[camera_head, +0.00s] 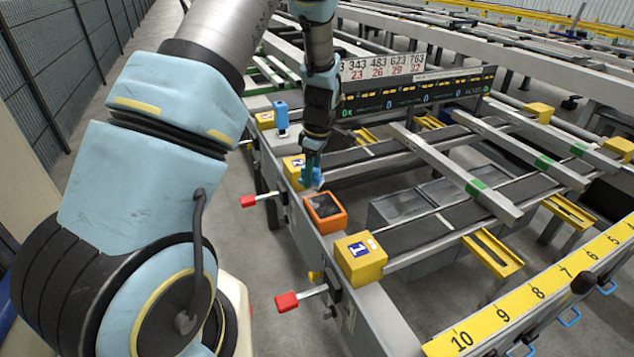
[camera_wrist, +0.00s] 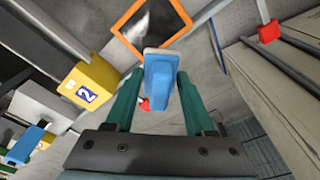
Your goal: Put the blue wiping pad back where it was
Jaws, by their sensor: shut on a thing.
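My gripper (camera_head: 313,160) is shut on the blue wiping pad (camera_head: 311,178), over the front rail between the yellow block marked 2 and the orange-rimmed tray (camera_head: 343,223). In the wrist view, the blue pad (camera_wrist: 158,80) sits between the two green fingers of my gripper (camera_wrist: 159,76). Its far end overlaps the near corner of the orange tray (camera_wrist: 123,36) in the picture. The tray is square, and its inside looks dark and partly shiny. I cannot tell how high the pad is above the rail.
Yellow blocks marked 2 (camera_head: 293,165) and 1 (camera_head: 360,260) stand on the rail (camera_head: 345,290) either side of the tray. Another blue object (camera_head: 281,117) stands farther back. Red-ended handles (camera_head: 248,201) stick out in front. A numbered yellow strip (camera_head: 540,290) runs along the right.

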